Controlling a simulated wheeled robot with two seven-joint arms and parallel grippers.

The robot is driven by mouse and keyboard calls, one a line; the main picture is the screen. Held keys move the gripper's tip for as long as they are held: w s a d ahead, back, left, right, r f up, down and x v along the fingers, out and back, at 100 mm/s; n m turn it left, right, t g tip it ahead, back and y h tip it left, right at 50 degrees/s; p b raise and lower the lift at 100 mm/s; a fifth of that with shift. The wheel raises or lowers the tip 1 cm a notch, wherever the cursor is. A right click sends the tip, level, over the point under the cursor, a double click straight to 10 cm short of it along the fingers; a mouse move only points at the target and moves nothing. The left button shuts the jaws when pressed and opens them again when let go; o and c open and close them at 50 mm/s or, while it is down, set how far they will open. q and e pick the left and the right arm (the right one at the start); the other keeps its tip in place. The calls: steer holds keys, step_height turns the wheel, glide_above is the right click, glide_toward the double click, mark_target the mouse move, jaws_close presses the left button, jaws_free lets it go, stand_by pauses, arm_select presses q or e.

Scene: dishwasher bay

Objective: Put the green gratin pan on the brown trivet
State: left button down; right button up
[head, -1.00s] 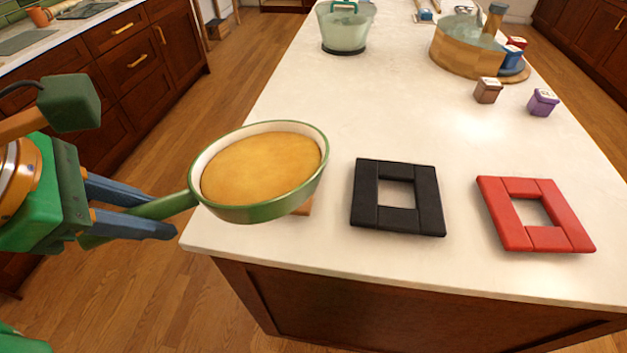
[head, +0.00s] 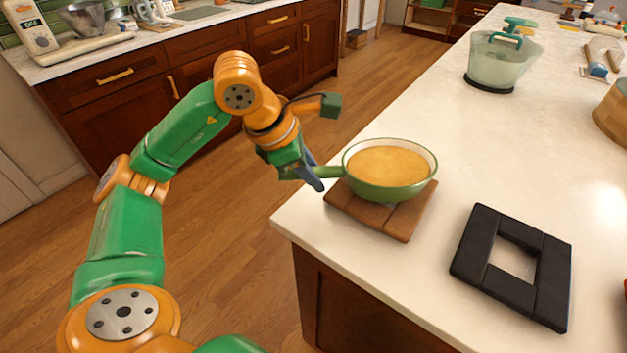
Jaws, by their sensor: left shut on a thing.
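The green gratin pan (head: 388,186), with a golden filling, is level over the brown trivet (head: 402,222) at the near left corner of the white counter. The pan covers much of the trivet, and I cannot tell whether its base touches it. My left gripper (head: 318,176) is shut on the pan's handle (head: 330,172), which points left off the counter's edge. My right gripper is not in view.
A black trivet (head: 477,272) lies to the right of the brown one. A clear container with a green handle (head: 502,62) stands farther back. The counter (head: 455,135) between is clear. A wooden tub (head: 613,112) is at the right edge.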

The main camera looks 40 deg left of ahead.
arm_select(q)
steer(key=shift+d+f, duration=0.1)
steer(key=shift+f, duration=0.8)
steer(key=c, duration=0.7)
jaws_free()
steer(key=shift+s, duration=0.1)
steer(key=shift+o, duration=0.2)
steer(key=shift+r, duration=0.25)
steer(key=p+v, duration=0.2)
steer(key=v, duration=1)
